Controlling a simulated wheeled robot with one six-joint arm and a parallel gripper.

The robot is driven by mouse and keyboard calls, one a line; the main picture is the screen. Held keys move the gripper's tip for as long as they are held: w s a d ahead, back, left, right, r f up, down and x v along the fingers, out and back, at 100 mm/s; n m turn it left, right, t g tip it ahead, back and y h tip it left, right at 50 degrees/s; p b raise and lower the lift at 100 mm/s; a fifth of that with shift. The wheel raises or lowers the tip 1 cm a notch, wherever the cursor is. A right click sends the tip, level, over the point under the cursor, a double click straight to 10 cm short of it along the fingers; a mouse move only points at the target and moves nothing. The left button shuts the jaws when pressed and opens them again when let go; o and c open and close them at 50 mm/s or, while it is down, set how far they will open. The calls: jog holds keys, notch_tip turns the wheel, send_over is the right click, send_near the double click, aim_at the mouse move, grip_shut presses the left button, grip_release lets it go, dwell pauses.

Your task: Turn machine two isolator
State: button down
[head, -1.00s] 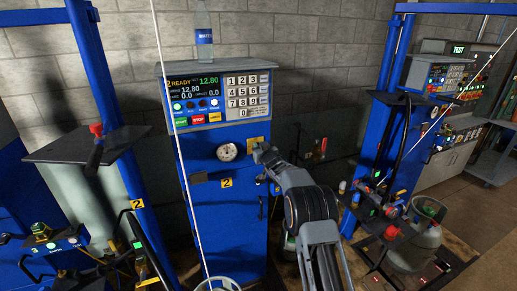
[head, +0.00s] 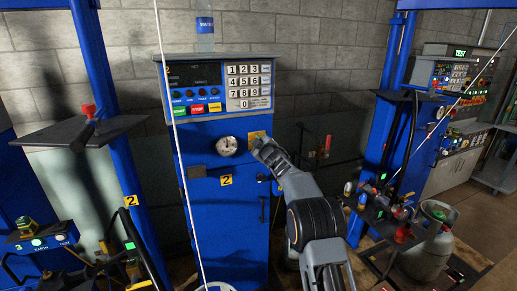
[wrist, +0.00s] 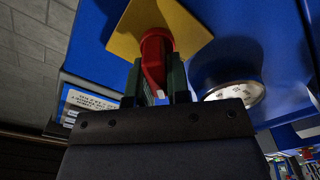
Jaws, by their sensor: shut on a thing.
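Machine two (head: 228,245) is the blue cabinet with yellow "2" labels in the head view. Its isolator is a red rotary handle (wrist: 154,52) on a yellow plate (wrist: 187,30), close up in the wrist view. In the head view the yellow plate (head: 256,135) is partly hidden behind my gripper (head: 259,143), right of the gauge. My gripper's dark fingers (wrist: 156,84) are shut on the red handle, one on each side. The machine's display (head: 193,75) is dark apart from a small mark at its upper left.
A round white gauge (head: 227,146) sits close left of the isolator. A keypad (head: 248,83) is above. To the right are a gas cylinder (head: 428,250) and a black shelf (head: 385,203) with small items.

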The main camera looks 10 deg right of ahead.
jog(key=n+b, duration=0.1)
jog(key=n, duration=0.1)
jog(key=n+b, duration=0.1)
jog(key=n, duration=0.1)
jog(key=shift+a+f, duration=0.1)
jog(key=shift+f, duration=0.25)
jog(key=shift+f+n+b, duration=0.15)
jog(key=shift+n+b, duration=0.9)
jog(key=shift+n, duration=0.95)
jog(key=c, duration=1.1)
grip_release()
jog(key=shift+s, duration=0.1)
jog(key=s+d+b, duration=0.1)
jog(key=s+b, duration=0.1)
jog(key=s, duration=0.2)
jog(key=s+b, duration=0.2)
jog(key=s, duration=0.3)
jog(key=s+d+b, duration=0.1)
jog(key=s+b, duration=0.1)
jog(key=s, duration=0.2)
jog(key=shift+s+d, duration=0.2)
jog(key=shift+d, duration=0.1)
